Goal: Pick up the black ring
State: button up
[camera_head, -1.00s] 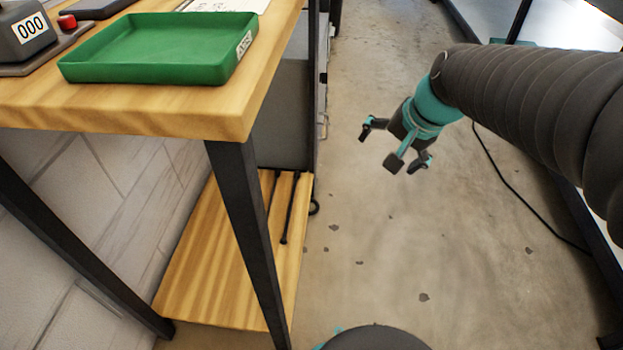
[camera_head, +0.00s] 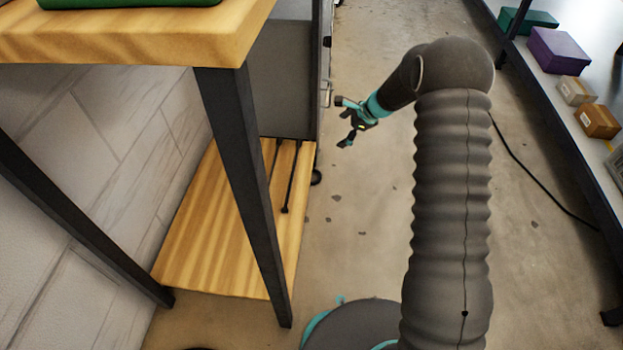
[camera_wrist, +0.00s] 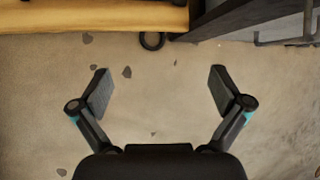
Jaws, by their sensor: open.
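The black ring (camera_head: 316,177) is small and shows by the right edge of the wooden lower shelf in the head view. In the wrist view the ring (camera_wrist: 152,41) is near the top, beside the shelf edge, its upper part meeting the shelf edge. My gripper (camera_head: 346,122) hangs over the floor to the right of the shelf, apart from the ring. In the wrist view my gripper (camera_wrist: 160,88) has its fingers spread wide with only floor between them. The ring is beyond the fingertips, roughly in line with the gap.
The wooden lower shelf (camera_head: 205,240) and a dark table leg (camera_head: 245,190) stand left. A grey cabinet (camera_head: 275,75) stands at the shelf's back. A right-hand table holds a purple box (camera_head: 558,50) and smaller boxes. A black cable (camera_head: 530,185) lies on the floor. Mid-floor is clear.

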jog(key=w+a+f+m+b, duration=0.1)
jog(key=w+f+m, duration=0.15)
jog(key=f, duration=0.75)
jog(key=w+a+f+m, duration=0.1)
jog(key=f+m, duration=0.2)
jog(key=f, duration=0.7)
jog(key=b, duration=0.1)
send_near(315, 180)
jog(key=shift+w+a+f+y, duration=0.15)
jog(key=shift+w+a+f, duration=0.1)
jog(key=shift+w+a, duration=0.3)
jog(key=shift+w+a+f+y, duration=0.2)
jog(key=shift+w+a, duration=0.1)
jog(key=shift+a, duration=0.3)
jog(key=shift+b+x, duration=0.75)
jog(key=shift+x, duration=2)
jog(key=shift+s, duration=0.15)
jog(key=c, duration=1)
